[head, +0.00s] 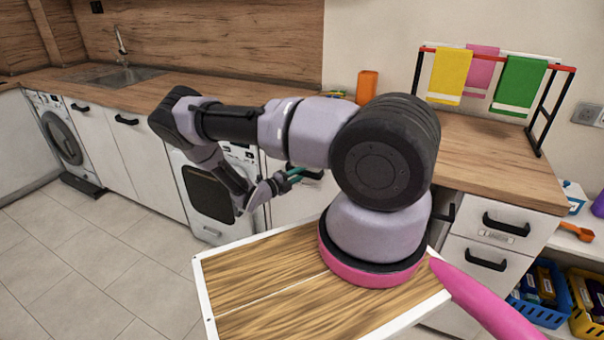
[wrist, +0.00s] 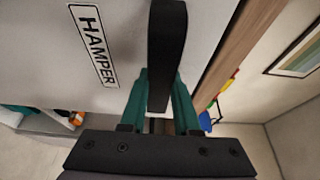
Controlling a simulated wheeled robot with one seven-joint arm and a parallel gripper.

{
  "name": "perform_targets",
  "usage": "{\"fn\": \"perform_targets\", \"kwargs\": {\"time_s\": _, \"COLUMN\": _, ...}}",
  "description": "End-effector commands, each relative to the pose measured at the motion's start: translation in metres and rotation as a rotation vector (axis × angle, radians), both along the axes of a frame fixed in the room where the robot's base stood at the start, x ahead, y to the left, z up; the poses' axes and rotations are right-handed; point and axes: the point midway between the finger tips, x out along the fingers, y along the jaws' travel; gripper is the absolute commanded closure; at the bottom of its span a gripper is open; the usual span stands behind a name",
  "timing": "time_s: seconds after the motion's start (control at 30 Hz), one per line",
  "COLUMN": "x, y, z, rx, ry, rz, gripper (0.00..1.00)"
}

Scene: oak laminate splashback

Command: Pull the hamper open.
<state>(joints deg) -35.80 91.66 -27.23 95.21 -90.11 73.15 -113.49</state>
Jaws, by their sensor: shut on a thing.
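The hamper front (wrist: 50,50) is a white panel with a black-bordered HAMPER label (wrist: 95,45) in the wrist view. Its black bar handle (wrist: 167,50) stands out from the panel. My gripper (wrist: 160,88) has its teal fingers on both sides of the handle, shut on it. In the head view my gripper (head: 290,176) is at the handle below the counter edge, right of the washing machine. Part of the white hamper front (head: 285,205) shows there, and my arm hides much of it. I cannot tell whether the panel stands out from the cabinets.
A wooden counter (head: 250,102) runs above the cabinets. A white washing machine (head: 205,195) stands left of the hamper. Drawers (head: 487,250) with black handles are at the right. A towel rack (head: 497,60) stands on the counter. The tiled floor (head: 90,260) at left is clear.

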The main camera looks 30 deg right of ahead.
Motion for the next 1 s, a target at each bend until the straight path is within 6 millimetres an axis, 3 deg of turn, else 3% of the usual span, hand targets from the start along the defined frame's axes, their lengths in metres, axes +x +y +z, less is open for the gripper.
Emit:
{"fn": "perform_targets", "kwargs": {"time_s": 0.27, "x": -0.025, "y": 0.036, "z": -0.001, "rx": 0.002, "ry": 0.001, "rz": 0.005, "gripper": 1.0}}
{"fn": "perform_targets", "kwargs": {"time_s": 0.7, "x": -0.112, "y": 0.146, "z": -0.001, "rx": 0.003, "ry": 0.001, "rz": 0.006, "gripper": 1.0}}
{"fn": "perform_targets", "kwargs": {"time_s": 1.0, "x": -0.156, "y": 0.201, "z": -0.001, "rx": 0.002, "ry": 0.003, "rz": 0.004, "gripper": 1.0}}
